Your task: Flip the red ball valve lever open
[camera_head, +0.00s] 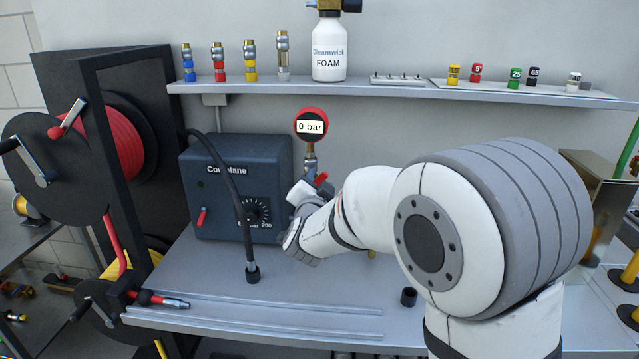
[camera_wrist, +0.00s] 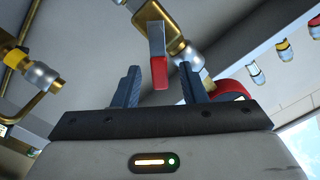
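The red ball valve lever (camera_head: 321,179) shows in the head view just below the pressure gauge, partly hidden by my arm. In the head view my wrist hides the fingertips.
The round gauge (camera_head: 311,125) reads 0 bar above the valve. A dark machine (camera_head: 215,165) with a black hose (camera_head: 240,200) stands left of my wrist. A small black cup (camera_head: 408,297) stands on the bench.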

